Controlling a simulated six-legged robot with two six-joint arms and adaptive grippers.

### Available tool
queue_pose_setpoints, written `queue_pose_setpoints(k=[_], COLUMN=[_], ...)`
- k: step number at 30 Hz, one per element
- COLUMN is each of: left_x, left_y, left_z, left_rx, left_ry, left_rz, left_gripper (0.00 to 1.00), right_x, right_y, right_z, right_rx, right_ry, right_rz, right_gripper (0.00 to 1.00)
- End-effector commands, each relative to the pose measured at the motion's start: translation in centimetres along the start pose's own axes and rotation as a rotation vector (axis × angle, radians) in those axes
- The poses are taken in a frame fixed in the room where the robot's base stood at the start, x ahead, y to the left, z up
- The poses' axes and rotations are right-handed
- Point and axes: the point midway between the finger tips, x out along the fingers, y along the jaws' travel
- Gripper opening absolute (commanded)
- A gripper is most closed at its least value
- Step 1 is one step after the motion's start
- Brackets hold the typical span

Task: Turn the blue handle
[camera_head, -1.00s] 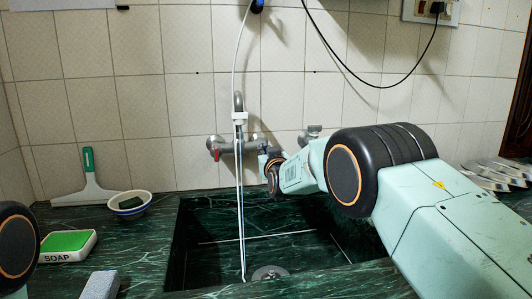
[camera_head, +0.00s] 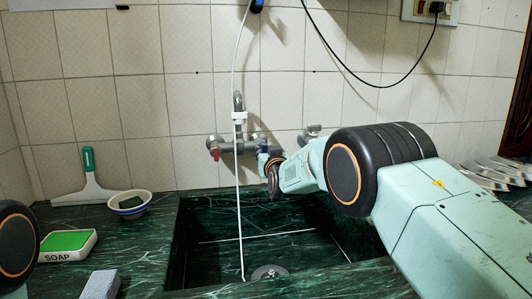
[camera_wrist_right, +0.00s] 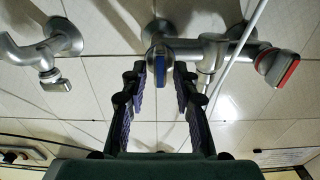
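The blue handle (camera_wrist_right: 158,74) hangs from the left end of the chrome wall tap in the right wrist view, its blue face pointing down. My right gripper (camera_wrist_right: 161,68) is open, with one dark finger on each side of the handle and a gap showing on both sides. In the head view my right gripper (camera_head: 263,155) is at the right end of the tap (camera_head: 232,147), seen small and partly hidden by my arm, and the handle is barely visible there. My left gripper is out of view; only part of my left arm shows at the left edge.
A red handle (camera_wrist_right: 288,70) is at the tap's other end. Another tap (camera_wrist_right: 50,58) is at left in the wrist view. A soap box (camera_head: 68,246) and a bowl (camera_head: 128,203) stand on the counter.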

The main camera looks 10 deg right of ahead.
Motion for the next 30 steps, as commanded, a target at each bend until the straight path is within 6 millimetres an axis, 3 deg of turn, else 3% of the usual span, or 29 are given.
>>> queue_pose_setpoints(k=[14, 30], left_x=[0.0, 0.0], left_y=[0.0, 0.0], left_z=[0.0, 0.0], left_rx=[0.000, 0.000], left_ry=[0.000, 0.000], left_rz=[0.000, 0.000], left_gripper=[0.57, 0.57], right_x=[-0.4, -5.8], right_y=[0.0, 0.0], right_z=[-0.1, -0.1], right_rx=[-0.002, -0.002], right_ry=[-0.001, -0.001], right_rz=[0.000, -0.001], right_gripper=[0.37, 0.37])
